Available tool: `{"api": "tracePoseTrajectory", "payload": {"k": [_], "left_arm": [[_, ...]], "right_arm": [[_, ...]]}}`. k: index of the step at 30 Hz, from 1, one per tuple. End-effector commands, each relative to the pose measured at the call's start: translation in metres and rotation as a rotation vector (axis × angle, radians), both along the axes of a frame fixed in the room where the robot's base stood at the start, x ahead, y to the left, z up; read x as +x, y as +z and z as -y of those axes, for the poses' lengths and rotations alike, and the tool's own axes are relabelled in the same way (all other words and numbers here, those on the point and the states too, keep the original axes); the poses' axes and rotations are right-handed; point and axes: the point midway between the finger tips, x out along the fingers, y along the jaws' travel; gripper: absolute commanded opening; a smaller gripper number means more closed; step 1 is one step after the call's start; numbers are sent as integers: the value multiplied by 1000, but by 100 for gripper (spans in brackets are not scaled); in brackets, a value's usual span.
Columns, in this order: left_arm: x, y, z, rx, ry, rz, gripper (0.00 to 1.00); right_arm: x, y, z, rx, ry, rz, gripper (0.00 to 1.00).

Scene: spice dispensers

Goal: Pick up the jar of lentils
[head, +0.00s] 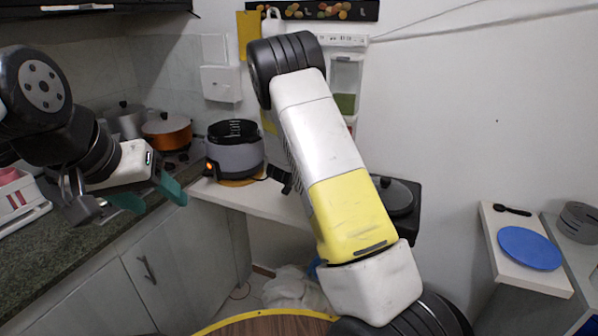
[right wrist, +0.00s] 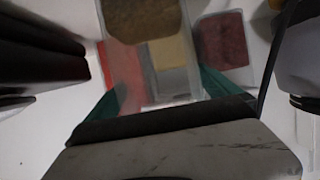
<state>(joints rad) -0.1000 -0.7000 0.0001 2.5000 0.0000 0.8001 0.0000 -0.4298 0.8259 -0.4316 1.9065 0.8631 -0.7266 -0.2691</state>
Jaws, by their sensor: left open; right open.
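In the right wrist view several containers hang or stand ahead of my right gripper (right wrist: 166,88): one with brown contents (right wrist: 143,18), one with dark red contents (right wrist: 222,40), and reddish and beige parts between them. The view is blurred, and I cannot tell which is the jar of lentils. My right gripper is open, its teal fingers spread before these containers, with nothing clearly between them. In the head view my right arm hides this gripper. A clear dispenser with green contents (head: 346,103) shows on the wall behind the arm. My left gripper (head: 150,195) is open and empty above the left counter.
A grey cooker (head: 235,158) stands on the white shelf at the back. An orange pot (head: 167,131) sits at the back left. A blue plate (head: 530,247) lies on a white shelf at the right.

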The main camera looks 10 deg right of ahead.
Motion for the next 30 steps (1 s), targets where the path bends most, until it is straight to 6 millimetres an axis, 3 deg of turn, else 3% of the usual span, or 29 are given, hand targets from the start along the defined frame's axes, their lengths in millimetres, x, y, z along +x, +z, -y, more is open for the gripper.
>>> {"api": "tracePoseTrajectory", "payload": {"k": [1, 12, 14, 23, 30], "left_arm": [[0, 0, 0, 0, 0, 0, 58], [0, 0, 0, 0, 0, 0, 58], [0, 0, 0, 0, 0, 0, 58], [0, 0, 0, 0, 0, 0, 58], [0, 0, 0, 0, 0, 0, 58]], "right_arm": [[0, 0, 0, 0, 0, 0, 94], [0, 0, 0, 0, 0, 0, 21], [0, 1, 0, 0, 1, 2, 13], [0, 4, 0, 0, 1, 3, 13], [1, 29, -1, 0, 1, 6, 13]]}}
